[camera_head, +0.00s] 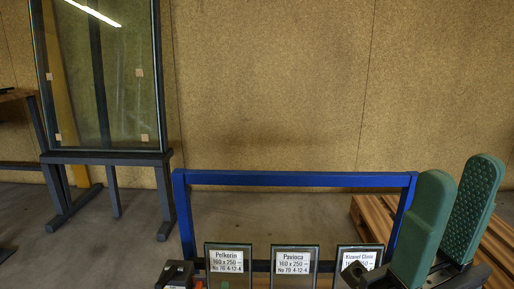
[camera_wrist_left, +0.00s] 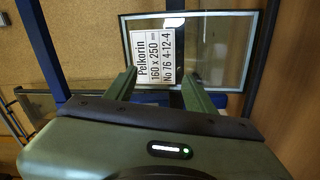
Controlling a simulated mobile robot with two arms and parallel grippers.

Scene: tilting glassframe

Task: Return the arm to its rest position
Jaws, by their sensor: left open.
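My left gripper (camera_wrist_left: 159,78) shows in the left wrist view with its two green fingers apart and nothing held between them. A small framed glass pane (camera_wrist_left: 225,50) labelled Pelkorin shows beyond the fingertips; I cannot tell the distance. The same Pelkorin pane (camera_head: 228,279) stands at the bottom of the head view. My right gripper (camera_head: 456,205) is at the lower right of the head view, with two tall green pads pointing up, apart and empty. My left gripper cannot be made out clearly in the head view.
A blue frame (camera_head: 295,179) stands behind the Pelkorin pane, a Pavioca pane (camera_head: 294,280) and a third labelled pane (camera_head: 359,257). A large glass pane (camera_head: 125,95) leans on a dark stand (camera_head: 105,158) at the left. A wooden pallet (camera_head: 376,217) lies behind my right gripper.

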